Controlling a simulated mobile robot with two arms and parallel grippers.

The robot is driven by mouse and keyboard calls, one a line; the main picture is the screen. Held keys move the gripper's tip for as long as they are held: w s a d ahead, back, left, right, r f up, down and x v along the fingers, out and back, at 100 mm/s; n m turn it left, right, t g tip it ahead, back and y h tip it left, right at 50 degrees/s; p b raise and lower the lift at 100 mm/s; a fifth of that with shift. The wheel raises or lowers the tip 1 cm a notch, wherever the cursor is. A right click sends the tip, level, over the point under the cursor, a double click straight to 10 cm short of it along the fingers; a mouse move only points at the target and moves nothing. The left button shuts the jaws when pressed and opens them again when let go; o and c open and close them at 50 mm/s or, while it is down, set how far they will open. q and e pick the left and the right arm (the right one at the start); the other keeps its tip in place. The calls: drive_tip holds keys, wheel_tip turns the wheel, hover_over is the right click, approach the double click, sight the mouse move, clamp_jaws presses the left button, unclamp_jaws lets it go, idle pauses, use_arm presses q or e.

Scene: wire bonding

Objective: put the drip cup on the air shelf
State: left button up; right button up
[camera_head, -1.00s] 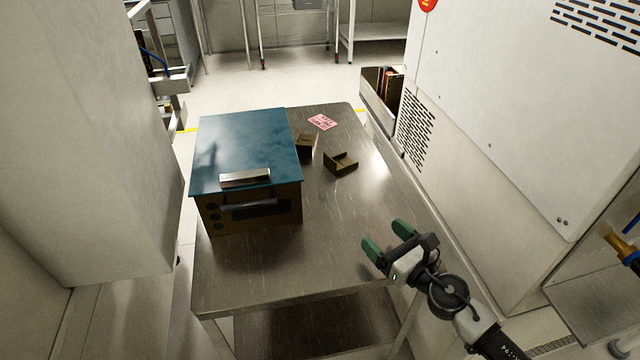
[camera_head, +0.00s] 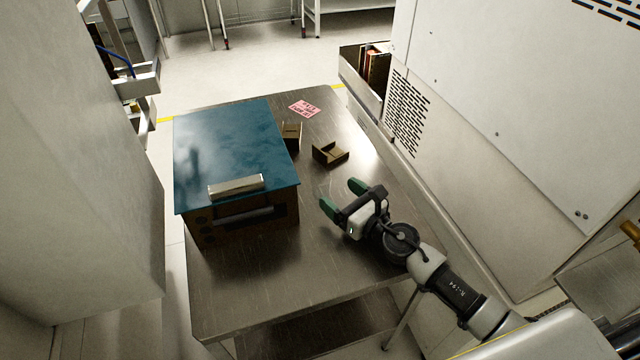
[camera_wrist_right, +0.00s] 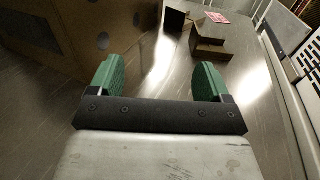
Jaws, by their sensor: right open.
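I cannot make out for sure a drip cup or an air shelf in either view. A small open brown tray-like piece (camera_head: 330,153) lies on the metal table (camera_head: 300,270); it also shows in the wrist view (camera_wrist_right: 210,48). A second small brown piece (camera_head: 291,135) stands beside the blue-topped box. My right gripper (camera_head: 343,197) is open and empty above the table, apart from the tray-like piece and nearer the front. Its two green fingers also show in the wrist view (camera_wrist_right: 158,80). My left gripper is out of view.
A brown box (camera_head: 245,222) with a blue top (camera_head: 225,140) and metal handle fills the table's left side. A pink printed card (camera_head: 304,108) lies at the back. A tall pale cabinet (camera_head: 470,140) borders the right. The table's front is clear.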

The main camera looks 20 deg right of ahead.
sight(328, 184)
drive_tip(key=x, duration=0.6)
drive_tip(key=shift+s+a+r+p, duration=0.1)
drive_tip(key=shift+r+p, duration=0.15)
drive_tip(key=shift+p, duration=0.1)
drive_tip(key=shift+w+a, duration=0.15)
drive_tip(key=shift+w, duration=0.2)
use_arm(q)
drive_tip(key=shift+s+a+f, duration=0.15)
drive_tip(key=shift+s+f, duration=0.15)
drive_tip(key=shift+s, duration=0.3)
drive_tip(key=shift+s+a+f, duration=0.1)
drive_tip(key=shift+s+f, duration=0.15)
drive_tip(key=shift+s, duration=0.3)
use_arm(e)
drive_tip(key=shift+c, duration=0.2)
drive_tip(key=c, duration=1)
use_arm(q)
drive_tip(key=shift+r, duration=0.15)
use_arm(e)
drive_tip(key=shift+r, duration=0.15)
